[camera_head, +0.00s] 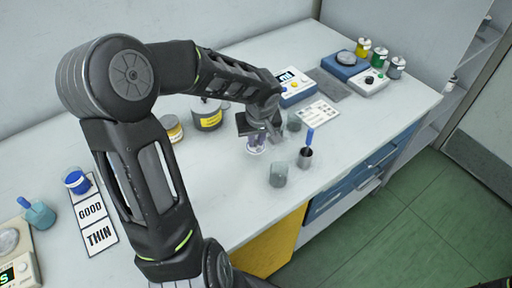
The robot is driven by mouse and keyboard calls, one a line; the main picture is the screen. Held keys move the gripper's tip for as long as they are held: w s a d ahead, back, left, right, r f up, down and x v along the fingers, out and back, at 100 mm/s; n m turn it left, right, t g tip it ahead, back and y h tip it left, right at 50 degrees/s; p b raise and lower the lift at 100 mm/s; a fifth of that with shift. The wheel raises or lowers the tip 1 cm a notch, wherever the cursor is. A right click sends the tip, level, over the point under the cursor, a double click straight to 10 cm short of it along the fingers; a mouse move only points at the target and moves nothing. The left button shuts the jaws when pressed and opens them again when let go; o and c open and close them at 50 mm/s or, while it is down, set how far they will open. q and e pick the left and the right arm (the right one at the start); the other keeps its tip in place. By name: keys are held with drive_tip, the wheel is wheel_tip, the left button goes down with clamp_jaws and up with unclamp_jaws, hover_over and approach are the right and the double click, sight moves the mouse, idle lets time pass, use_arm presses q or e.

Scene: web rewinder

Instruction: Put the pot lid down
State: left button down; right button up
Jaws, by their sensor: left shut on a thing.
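My left gripper (258,139) is low over the middle of the white bench, its fingers mostly hidden by its own dark wrist. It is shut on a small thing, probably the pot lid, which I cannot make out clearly. A pale, clear round thing (256,149) shows just under the fingers; I cannot tell whether they touch it. A dark grey pot (207,119) with a yellow label stands left of the gripper. A smaller pot (172,129) with a yellow label stands further left, partly behind my arm. My right gripper is out of view.
A grey cup (278,175) and a metal cup (305,158) with a blue-handled tool stand near the front edge. A blue device (295,88) and a printed card (318,113) lie behind.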

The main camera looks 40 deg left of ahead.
sight(256, 147)
use_arm(q)
drive_tip(key=shift+f, duration=1.85)
drive_tip(key=shift+f+b, duration=0.2)
drive_tip(key=shift+b, duration=0.15)
drive_tip(key=c, duration=1.4)
unclamp_jaws()
drive_tip(key=shift+r, duration=0.1)
drive_tip(key=shift+r+p, duration=0.35)
drive_tip(key=shift+r, duration=0.25)
drive_tip(key=v, duration=1.1)
drive_tip(key=shift+s, duration=0.2)
